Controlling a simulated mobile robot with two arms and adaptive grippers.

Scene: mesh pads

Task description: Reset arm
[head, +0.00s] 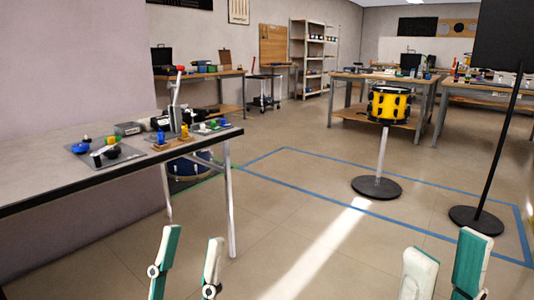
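My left gripper (188,262) is at the bottom of the head view, left of centre, with its two fingers apart and nothing between them. My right gripper (443,272) is at the bottom right, also with its fingers apart and empty. Both are over the tiled floor, clear of any object. The arms behind the fingers are out of view.
A grey table (40,176) with small parts and tools stands at the left. A yellow drum (389,104) sits on a stand with a round black base (376,188). A black pole stand (497,150) is at the right. Blue-taped floor (300,235) ahead is mostly open.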

